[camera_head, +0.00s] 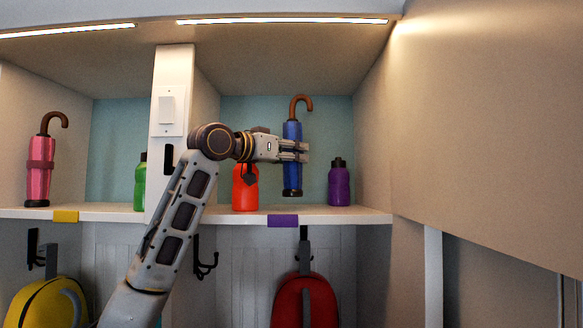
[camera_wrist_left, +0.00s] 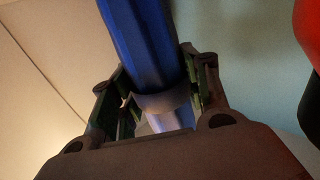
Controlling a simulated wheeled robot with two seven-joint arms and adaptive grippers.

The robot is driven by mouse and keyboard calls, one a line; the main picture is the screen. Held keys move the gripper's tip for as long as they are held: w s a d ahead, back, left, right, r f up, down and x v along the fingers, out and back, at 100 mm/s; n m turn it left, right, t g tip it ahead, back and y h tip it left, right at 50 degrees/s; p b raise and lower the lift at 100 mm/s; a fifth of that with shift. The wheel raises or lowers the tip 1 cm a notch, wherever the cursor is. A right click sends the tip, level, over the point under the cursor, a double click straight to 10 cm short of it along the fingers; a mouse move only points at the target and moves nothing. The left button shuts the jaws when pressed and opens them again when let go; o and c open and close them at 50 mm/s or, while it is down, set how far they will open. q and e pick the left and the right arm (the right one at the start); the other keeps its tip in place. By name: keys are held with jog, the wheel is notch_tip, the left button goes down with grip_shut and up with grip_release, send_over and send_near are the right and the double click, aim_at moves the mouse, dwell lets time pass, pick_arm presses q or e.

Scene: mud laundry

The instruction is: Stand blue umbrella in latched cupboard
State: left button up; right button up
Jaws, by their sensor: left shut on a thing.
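The blue umbrella (camera_head: 292,176) is upright in the right shelf compartment, its brown hooked handle at the top. It also shows in the left wrist view (camera_wrist_left: 142,42), passing between the fingers. My left gripper (camera_head: 303,151) is shut on the umbrella's middle. The umbrella's foot appears slightly higher in the picture than the shelf's front edge (camera_head: 345,216); I cannot tell whether it touches the shelf. No latch can be made out; a large plain panel (camera_head: 490,130) fills the right side. My right gripper is not in view.
A red bottle (camera_head: 245,196) stands left of the umbrella and a purple bottle (camera_head: 339,186) right of it. A pink umbrella (camera_head: 39,175) and a green bottle (camera_head: 139,188) stand in the left compartment. A white post (camera_head: 170,80) divides the compartments. Bags hang below.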

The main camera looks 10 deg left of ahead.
aim_at(285, 166)
pick_arm(q)
jog(key=shift+f, duration=1.65)
jog(key=shift+f, duration=0.1)
jog(key=o, duration=0.9)
jog(key=shift+s+a, duration=0.3)
jog(key=shift+s, duration=0.15)
jog(key=b+v, duration=0.4)
jog(key=v, duration=0.7)
